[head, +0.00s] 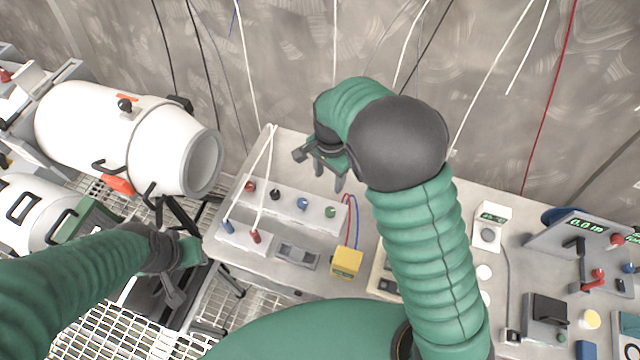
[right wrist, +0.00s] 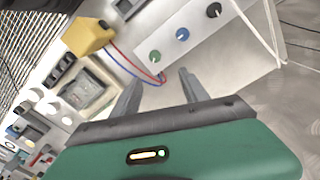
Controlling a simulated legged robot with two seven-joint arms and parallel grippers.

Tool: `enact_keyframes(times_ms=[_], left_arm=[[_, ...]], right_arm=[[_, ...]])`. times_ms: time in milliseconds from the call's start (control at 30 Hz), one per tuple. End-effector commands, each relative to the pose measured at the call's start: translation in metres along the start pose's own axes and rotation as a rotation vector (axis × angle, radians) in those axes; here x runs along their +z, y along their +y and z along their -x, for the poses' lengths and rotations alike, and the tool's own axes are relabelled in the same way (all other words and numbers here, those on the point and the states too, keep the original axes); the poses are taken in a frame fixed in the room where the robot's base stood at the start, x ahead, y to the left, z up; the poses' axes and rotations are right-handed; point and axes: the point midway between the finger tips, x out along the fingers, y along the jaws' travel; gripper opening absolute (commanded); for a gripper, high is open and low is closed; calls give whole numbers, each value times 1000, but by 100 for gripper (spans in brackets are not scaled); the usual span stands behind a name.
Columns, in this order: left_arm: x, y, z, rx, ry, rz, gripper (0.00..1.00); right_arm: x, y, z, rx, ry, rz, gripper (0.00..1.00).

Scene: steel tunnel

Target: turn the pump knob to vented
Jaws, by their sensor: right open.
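A white strip (head: 290,205) on the bench carries a row of small round knobs: red (head: 250,186), black (head: 275,194), blue (head: 302,203) and green (head: 330,211). Blue, green and black knobs also show in the right wrist view, green (right wrist: 155,56) closest to my fingers. I cannot tell which control is the pump knob. My right gripper (head: 328,178) is open and empty, above the strip's right end; its two fingers (right wrist: 158,80) are spread apart in the right wrist view. My left gripper (head: 184,284) hangs near the bench's left edge, its jaws unclear.
A yellow box (head: 346,262) with red and blue wires sits in front of the strip. White cables cross the strip's left part. A panel with a green display (head: 585,226) and red lever stands at right.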

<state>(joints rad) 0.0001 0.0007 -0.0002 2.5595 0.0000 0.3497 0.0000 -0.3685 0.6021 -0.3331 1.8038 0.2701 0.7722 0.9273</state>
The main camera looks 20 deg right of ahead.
Motion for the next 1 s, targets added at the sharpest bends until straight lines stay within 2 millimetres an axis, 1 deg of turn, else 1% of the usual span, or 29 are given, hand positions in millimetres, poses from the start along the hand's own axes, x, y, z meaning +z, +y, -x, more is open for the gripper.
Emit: enact_keyframes(times_ms=[67,167,400,500,600,700,800,1000], left_arm=[[0,0,1,0,-1,0,36],[0,0,4,0,-1,0,36],[-3,0,12,0,0,-1,36],[-4,0,15,0,0,0,36],[-4,0,18,0,0,0,36],[-4,0,20,0,0,0,36],[-4,0,20,0,0,0,36],[-4,0,20,0,0,0,36]], right_arm=[[0,1,-11,5,-2,0,52],[-2,0,-33,8,-4,0,52],[-2,-4,-99,14,-5,1,52],[-2,-4,-124,12,-4,2,52],[-1,-3,-144,10,-3,2,52],[-1,-3,-159,8,-3,3,52],[-1,-4,-166,6,-2,3,52],[-2,-5,-169,7,-3,3,52]])
